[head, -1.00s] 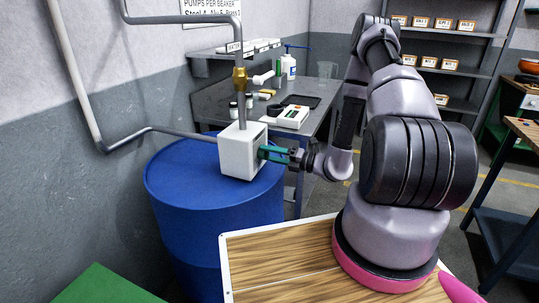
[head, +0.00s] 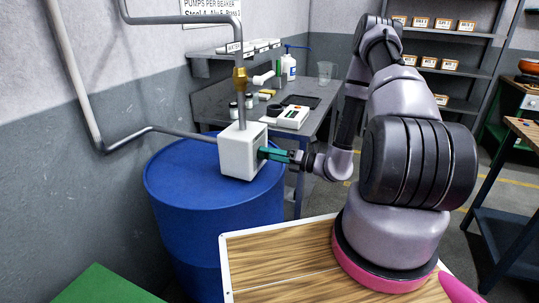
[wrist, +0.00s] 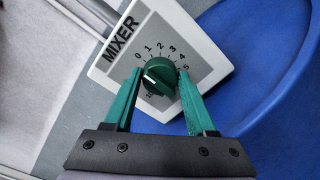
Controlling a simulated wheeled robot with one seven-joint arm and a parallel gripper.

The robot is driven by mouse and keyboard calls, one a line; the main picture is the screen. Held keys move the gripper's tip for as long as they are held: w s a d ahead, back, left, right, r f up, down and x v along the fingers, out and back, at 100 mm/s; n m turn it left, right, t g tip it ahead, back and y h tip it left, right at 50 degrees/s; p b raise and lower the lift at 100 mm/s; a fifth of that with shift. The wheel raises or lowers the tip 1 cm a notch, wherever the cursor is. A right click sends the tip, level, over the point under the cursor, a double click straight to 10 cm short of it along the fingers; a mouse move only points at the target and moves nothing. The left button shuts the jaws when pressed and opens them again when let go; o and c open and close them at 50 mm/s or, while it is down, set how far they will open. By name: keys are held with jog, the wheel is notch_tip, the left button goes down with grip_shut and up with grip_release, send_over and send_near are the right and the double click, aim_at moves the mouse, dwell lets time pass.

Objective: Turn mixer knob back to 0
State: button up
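The mixer box (head: 238,152) is a white housing on the blue drum. In the wrist view its face (wrist: 118,75) carries a MIXER label and a numbered dial. In the head view my gripper (head: 264,153) reaches the box's right face; the knob is hidden there.
The blue drum (head: 200,200) stands under the box. A grey pipe with a brass fitting (head: 240,78) rises from the box. Behind is a grey bench (head: 225,100) with bottles, a white device (head: 293,116) and a clear beaker (head: 325,70). A wall is at the left.

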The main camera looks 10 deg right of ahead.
jog(key=o, duration=0.4)
jog(key=shift+c, duration=0.2)
jog(key=shift+d, duration=0.1)
jog(key=v, duration=1)
jog(key=shift+s+d, duration=0.25)
jog(key=shift+d, duration=0.05)
